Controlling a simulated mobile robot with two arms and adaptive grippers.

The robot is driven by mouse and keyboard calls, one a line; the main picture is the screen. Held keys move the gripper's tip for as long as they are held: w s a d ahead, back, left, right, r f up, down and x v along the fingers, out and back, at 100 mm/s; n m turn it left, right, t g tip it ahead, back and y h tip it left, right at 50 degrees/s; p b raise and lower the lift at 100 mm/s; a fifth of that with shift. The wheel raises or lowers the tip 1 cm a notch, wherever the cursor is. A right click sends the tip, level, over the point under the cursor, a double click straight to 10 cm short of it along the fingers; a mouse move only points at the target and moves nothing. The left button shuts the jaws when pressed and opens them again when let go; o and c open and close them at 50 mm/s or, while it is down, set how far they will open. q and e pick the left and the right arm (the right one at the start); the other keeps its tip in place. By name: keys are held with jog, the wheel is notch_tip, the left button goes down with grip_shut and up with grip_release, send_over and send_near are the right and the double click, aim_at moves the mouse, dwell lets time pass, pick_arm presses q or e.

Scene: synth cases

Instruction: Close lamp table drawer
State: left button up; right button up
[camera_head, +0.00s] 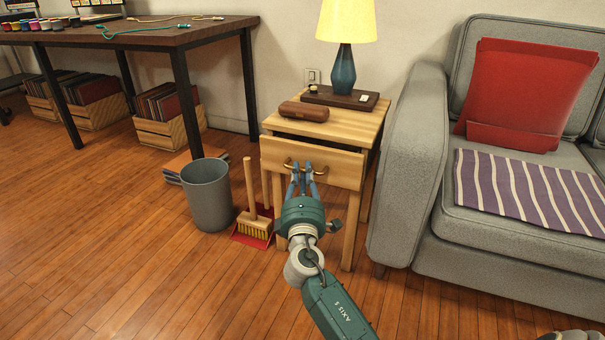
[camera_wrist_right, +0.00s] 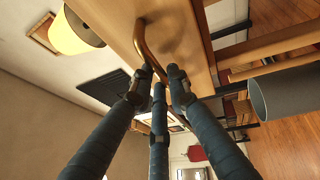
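The wooden lamp table (camera_head: 362,122) stands beside the sofa. Its drawer (camera_head: 335,168) is pulled part way out, with a dark gap above its front. The brass handle (camera_head: 290,164) is on the drawer front and shows close up in the right wrist view (camera_wrist_right: 147,50). My right gripper (camera_head: 301,172) is at the handle. In the right wrist view its fingers (camera_wrist_right: 158,84) are spread apart, with their tips at the handle; whether they touch it I cannot tell.
A blue lamp (camera_head: 343,70) and a brown case (camera_head: 304,111) stand on the table top. The grey sofa (camera_head: 410,165) is close on the right. A grey bin (camera_head: 208,195) and a brush with dustpan (camera_head: 254,225) stand left. The floor in front is clear.

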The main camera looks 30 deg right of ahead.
grip_shut()
jog(key=shift+w+d+r+b, duration=0.1)
jog(key=shift+w+d+b, duration=0.1)
jog(key=shift+w+d, duration=0.65)
jog(key=shift+w+d+b, duration=0.2)
jog(key=shift+w+d, duration=0.3)
jog(key=shift+d, duration=0.5)
jog(key=o, duration=0.9)
grip_release()
jog(key=shift+w, duration=0.1)
jog(key=v, duration=1.2)
